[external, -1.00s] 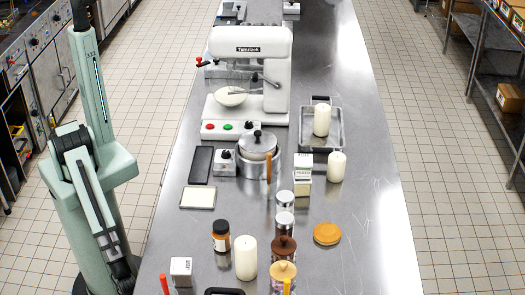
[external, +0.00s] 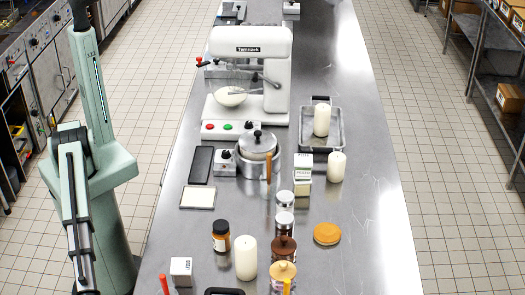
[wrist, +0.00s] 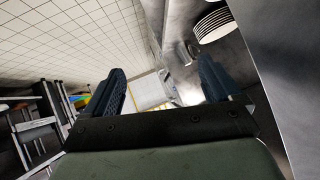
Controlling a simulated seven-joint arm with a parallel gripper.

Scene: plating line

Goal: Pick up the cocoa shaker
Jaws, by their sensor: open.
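Two small metal-topped shakers stand upright on the steel counter in the external view, a rear one (external: 285,201) and a front one (external: 285,222). I cannot tell which is the cocoa shaker, as no label is readable. Neither shaker can be made out in the wrist view.
White candles (external: 246,260), an amber bottle (external: 221,237), a tan-lidded jar (external: 283,273), a carton (external: 304,170) and a lidded pot (external: 258,165) crowd the area around the shakers. An orange disc (external: 327,234) lies to their right. The counter's right side (external: 375,245) is clear.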

